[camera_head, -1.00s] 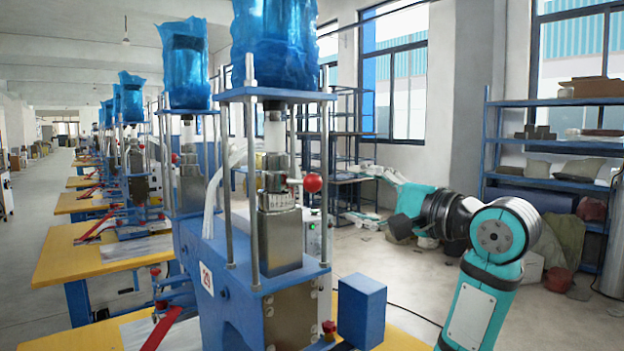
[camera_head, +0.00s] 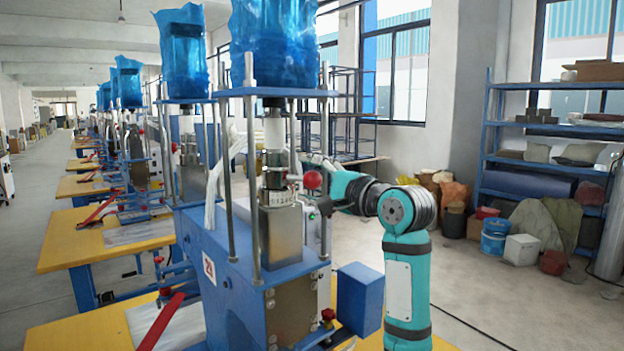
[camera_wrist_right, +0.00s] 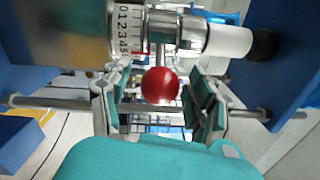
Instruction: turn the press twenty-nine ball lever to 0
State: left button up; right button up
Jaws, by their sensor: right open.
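The press in front, with plate 29 (camera_head: 209,268), has a red ball (camera_head: 313,180) on its lever, pointing right from the metal press head. In the right wrist view the red ball (camera_wrist_right: 160,86) sits between the two fingers of my right gripper (camera_wrist_right: 160,82), which is open, with a gap on each side. The lever rod runs up from the ball to the metal collar. A numbered scale ring (camera_wrist_right: 128,30) is beside it; I cannot tell which number is set. In the head view the fingers are small and partly hidden by the press head and ball. My left gripper is out of view.
Vertical steel rods (camera_head: 324,170) flank the press head, close to my right gripper. A blue box (camera_head: 360,298) stands at the press's right. More presses on yellow tables (camera_head: 100,240) line up at the left.

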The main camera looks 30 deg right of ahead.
grip_shut()
dwell(0.3)
jog(key=shift+w+a+f, duration=0.1)
